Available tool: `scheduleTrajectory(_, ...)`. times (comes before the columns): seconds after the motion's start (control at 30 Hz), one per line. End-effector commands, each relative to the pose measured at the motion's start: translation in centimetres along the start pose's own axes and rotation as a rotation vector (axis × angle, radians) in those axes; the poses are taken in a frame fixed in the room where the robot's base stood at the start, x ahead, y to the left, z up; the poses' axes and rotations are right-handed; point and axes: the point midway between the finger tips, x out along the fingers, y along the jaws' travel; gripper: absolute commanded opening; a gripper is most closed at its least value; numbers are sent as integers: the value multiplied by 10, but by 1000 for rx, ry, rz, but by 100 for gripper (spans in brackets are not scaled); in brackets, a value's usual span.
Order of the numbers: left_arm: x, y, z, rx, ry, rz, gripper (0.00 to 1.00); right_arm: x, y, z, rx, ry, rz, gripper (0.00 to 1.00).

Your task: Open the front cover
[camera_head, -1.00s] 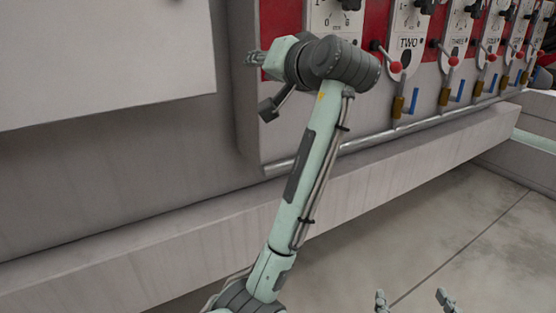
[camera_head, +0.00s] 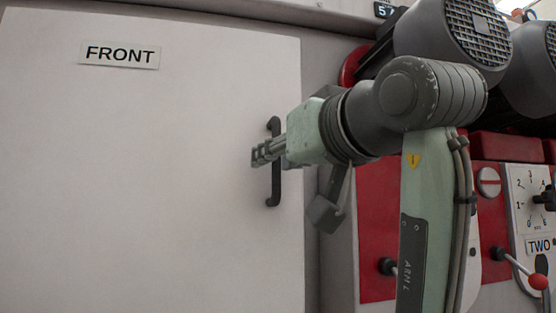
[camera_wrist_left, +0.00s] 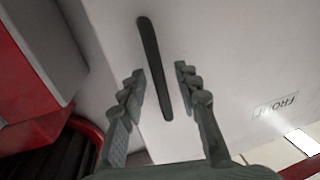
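The front cover (camera_head: 150,180) is a large flat white panel with a FRONT label (camera_head: 120,55), filling the left of the head view. Its dark vertical bar handle (camera_head: 275,190) is near the cover's right edge. My left gripper (camera_head: 262,152) is at the handle's middle in the head view and hides part of it. In the left wrist view, the gripper (camera_wrist_left: 158,80) is open, with the handle (camera_wrist_left: 155,70) between its two fingers and a gap on each side. The cover lies flush with the machine front. My right gripper is not in view.
Right of the cover is a red panel (camera_head: 378,230) with dials and red-knobbed levers (camera_head: 537,281). Grey motors (camera_head: 460,35) overhang at the upper right. A dark block (camera_head: 325,213) hangs below my left wrist. The area in front of the cover's left part is clear.

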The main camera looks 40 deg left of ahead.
Motion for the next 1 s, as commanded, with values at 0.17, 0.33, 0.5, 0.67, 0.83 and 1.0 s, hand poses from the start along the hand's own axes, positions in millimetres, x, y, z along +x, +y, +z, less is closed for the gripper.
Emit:
scheduleTrajectory(0.17, 8, 0, 0, 0, 2, 0, 32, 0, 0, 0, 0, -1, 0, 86)
scheduleTrajectory(0.33, 8, 0, 0, 0, 2, 0, 32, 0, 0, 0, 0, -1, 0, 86)
scheduleTrajectory(0.5, 8, 0, 0, 0, 1, 0, 15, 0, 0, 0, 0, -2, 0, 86)
scheduleTrajectory(0.67, 8, 0, 0, 1, 1, 1, 0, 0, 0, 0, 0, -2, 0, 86)
scheduleTrajectory(0.83, 8, 0, 0, 1, 1, 1, 0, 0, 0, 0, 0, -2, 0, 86)
scheduleTrajectory(1.0, 8, 0, 0, 1, 1, 1, 0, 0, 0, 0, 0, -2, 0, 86)
